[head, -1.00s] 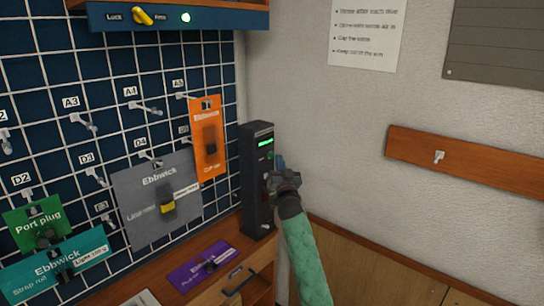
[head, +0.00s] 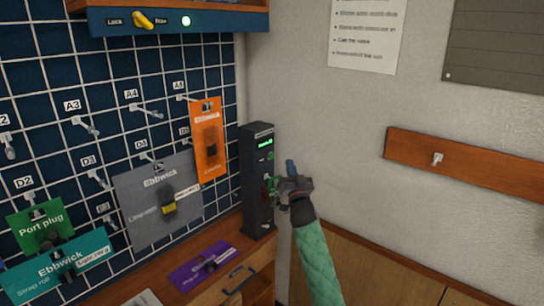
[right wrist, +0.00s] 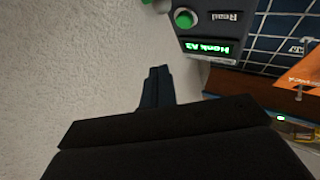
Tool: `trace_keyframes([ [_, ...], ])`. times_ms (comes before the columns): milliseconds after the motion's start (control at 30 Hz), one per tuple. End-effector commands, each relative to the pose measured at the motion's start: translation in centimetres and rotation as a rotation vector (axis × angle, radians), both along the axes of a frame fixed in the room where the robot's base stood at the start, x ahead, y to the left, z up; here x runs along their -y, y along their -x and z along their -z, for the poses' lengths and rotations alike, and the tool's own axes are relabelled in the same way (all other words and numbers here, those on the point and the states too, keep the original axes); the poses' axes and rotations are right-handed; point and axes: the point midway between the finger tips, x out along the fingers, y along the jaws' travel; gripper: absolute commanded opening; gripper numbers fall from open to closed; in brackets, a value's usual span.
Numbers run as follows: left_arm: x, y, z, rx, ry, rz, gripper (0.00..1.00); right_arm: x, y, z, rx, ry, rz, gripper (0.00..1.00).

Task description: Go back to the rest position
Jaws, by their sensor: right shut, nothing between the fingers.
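My right gripper (head: 291,168) is beside the black upright reader device (head: 257,205), on its right side. Its fingers are closed together with nothing between them. The green-sleeved right arm comes up from below. In the right wrist view, the closed dark fingers (right wrist: 157,88) point toward the wall, and the device (right wrist: 235,14) appears beyond them with a green button, the word "Read" and a green display that seems to say "Hook A2". The fingertips look apart from the device. My left gripper is not in view.
A dark blue grid board (head: 110,100) on the left carries hooks and hanging packs, including an orange one (head: 207,120) and a grey one (head: 145,185). A purple pack (head: 200,270) lies on the wooden counter. A wooden rail (head: 480,170) is on the right wall. Space right of the arm looks clear.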

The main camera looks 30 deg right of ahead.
Motion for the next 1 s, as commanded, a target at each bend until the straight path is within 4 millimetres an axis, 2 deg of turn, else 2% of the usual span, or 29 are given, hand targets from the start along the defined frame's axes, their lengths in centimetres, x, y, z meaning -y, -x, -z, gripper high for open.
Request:
trace_keyframes([
  [633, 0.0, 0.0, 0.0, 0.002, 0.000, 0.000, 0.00, 0.2, 0.0, 0.2, -0.022, 0.041, 0.032, 0.00],
  [900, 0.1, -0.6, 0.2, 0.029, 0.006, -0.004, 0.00, 2.9, -0.5, 4.1, -0.293, 0.067, 0.202, 0.00],
  [1000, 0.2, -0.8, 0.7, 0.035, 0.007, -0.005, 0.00, 3.1, -0.3, 5.6, -0.427, 0.061, 0.240, 0.00],
])
